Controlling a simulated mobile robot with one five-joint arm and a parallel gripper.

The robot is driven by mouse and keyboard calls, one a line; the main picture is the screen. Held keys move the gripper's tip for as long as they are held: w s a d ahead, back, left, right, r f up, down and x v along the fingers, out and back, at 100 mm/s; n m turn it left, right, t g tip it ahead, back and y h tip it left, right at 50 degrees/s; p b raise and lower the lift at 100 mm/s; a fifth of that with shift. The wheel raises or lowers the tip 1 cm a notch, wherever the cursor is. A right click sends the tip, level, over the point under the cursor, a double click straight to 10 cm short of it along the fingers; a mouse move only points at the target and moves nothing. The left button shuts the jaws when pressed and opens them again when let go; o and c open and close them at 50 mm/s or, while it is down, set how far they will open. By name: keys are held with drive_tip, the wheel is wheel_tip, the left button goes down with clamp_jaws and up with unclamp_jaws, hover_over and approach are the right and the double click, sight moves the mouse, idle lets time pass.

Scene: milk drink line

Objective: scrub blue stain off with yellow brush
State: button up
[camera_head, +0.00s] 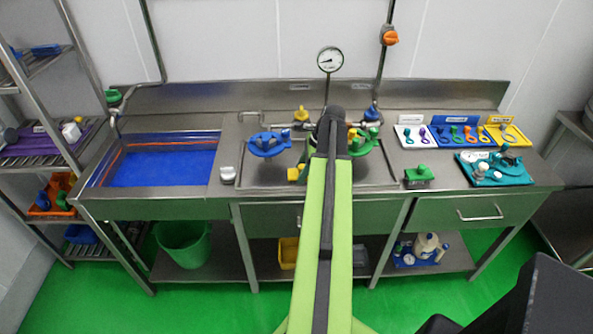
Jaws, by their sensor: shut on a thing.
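My arm reaches up the middle of the camera_head view and ends in a dark joint over the steel sink counter (255,184). My gripper is hidden behind the arm, so its jaws and what they hold do not show. A small yellow piece (297,173) shows at the arm's left edge over the front of the counter; it may be the yellow brush, but most of it is hidden. I cannot make out a blue stain. A blue valve-like fixture (268,143) is left of the arm, and a green one (362,141) is right of it.
A green-topped block (420,176), a teal tray (518,177) and coloured trays (455,145) stand at right. A gauge (329,60) rises at the back.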

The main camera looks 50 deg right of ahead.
drive_tip(key=shift+s+d+f, duration=0.1)
drive_tip(key=shift+s+d, duration=0.7)
drive_tip(key=shift+s, duration=0.2)
drive_tip(key=shift+s+d, duration=0.75)
drive_tip(key=shift+s, duration=0.2)
drive_tip(key=shift+s+d, duration=1.25)
drive_tip(key=shift+s, duration=0.1)
wheel_tip(320, 180, up, 6)
drive_tip(key=p, duration=0.6)
wheel_tip(320, 180, up, 3)
drive_tip(key=p, duration=0.3)
